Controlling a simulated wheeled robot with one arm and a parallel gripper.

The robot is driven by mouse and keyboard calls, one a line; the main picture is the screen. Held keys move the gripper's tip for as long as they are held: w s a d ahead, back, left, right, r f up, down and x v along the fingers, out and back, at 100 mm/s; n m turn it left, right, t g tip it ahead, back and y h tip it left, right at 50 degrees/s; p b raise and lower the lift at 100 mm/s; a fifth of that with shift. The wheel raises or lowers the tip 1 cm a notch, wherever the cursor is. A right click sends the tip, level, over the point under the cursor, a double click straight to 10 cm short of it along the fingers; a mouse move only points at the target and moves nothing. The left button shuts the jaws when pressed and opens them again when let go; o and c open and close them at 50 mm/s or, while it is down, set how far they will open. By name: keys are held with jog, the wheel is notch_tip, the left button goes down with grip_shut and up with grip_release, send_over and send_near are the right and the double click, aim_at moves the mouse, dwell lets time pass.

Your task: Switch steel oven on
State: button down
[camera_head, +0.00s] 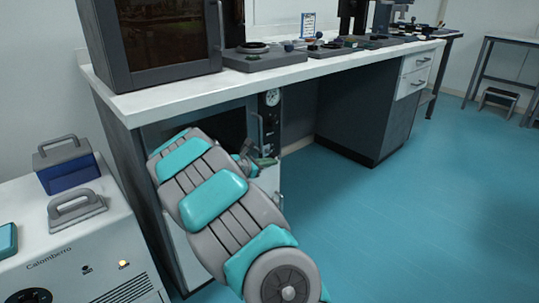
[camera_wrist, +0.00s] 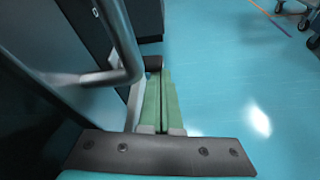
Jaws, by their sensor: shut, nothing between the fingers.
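An oven (camera_head: 270,125) is built in under the white bench. It has a dark door and a narrow black control strip with a round gauge at its top. My arm hides much of its front, and I cannot read its switches. My gripper (camera_head: 264,162) is in front of this strip, low and near the door's edge. In the wrist view my gripper's green fingers (camera_wrist: 160,80) are shut together and empty. A grey bar handle (camera_wrist: 122,40) runs close by on their left; I cannot tell whether they touch.
A dark cabinet with a window (camera_head: 165,35) stands on the white bench (camera_head: 200,92), with several small devices to its right. A white Calomberro unit (camera_head: 75,240) stands at the left. The blue floor (camera_head: 420,210) to the right is clear.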

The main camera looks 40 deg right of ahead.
jog(key=shift+s+r+n+p, duration=0.1)
jog(key=shift+r+n+p, duration=0.45)
jog(key=shift+p, duration=0.45)
jog(key=shift+r+p, duration=0.75)
